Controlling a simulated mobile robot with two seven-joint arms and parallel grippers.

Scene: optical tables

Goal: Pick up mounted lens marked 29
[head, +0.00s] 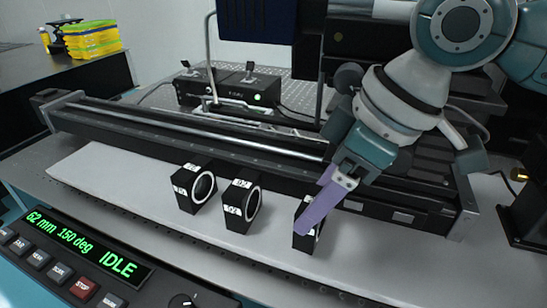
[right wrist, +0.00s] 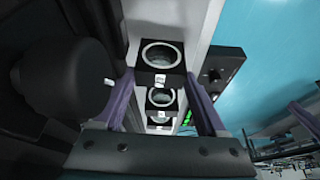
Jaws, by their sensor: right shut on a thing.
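Three black square-framed mounted lenses stand in a row on a pale board: the left one (head: 193,188), the middle one (head: 241,207) and the rightmost one (head: 299,240). Their white labels are too small to read surely, so I cannot tell which is marked 29. My right gripper (head: 309,222) has its purple fingers on the rightmost lens, partly hiding it. In the right wrist view this lens (right wrist: 161,78) sits between the two fingertips, its round glass facing up the picture; the other lenses line up behind it. The rightmost lens appears upright at board level. My left gripper is not in view.
A long black rail (head: 200,124) runs behind the pale board (head: 110,172). A control panel (head: 75,248) with a green display reading "62 mm 150 deg IDLE" is at the front left. A black box (head: 228,88) stands behind the rail. Bare board lies left of the lenses.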

